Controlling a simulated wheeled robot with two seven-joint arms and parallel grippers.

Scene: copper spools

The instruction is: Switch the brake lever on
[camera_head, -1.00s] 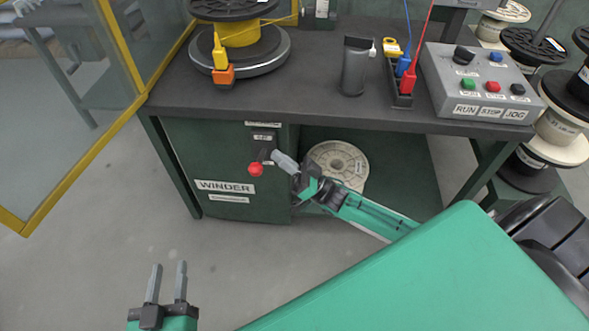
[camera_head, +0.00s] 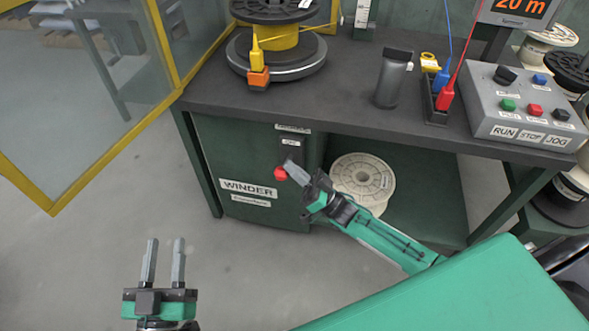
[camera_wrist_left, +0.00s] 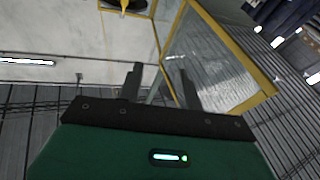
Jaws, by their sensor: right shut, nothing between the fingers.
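The brake lever shows as a red knob (camera_head: 280,174) on a dark switch plate (camera_head: 292,146) on the front of the green winder cabinet (camera_head: 228,150). The knob sits low, below the plate. My right gripper (camera_head: 290,165) is shut and empty. Its grey fingertips are right beside the knob, at its upper right, and cover part of the lever; I cannot tell whether they touch it. My left gripper (camera_head: 164,245) is open and empty, low in front of the cabinet; its parted fingers also show in the left wrist view (camera_wrist_left: 160,82).
A yellow-framed clear guard (camera_head: 163,42) stands at the left. The dark worktop (camera_head: 320,103) carries a spool (camera_head: 279,38), a dark cylinder (camera_head: 393,80) and a control box (camera_head: 520,110). A pale spool (camera_head: 362,178) stands on the shelf. Grey floor lies clear before the cabinet.

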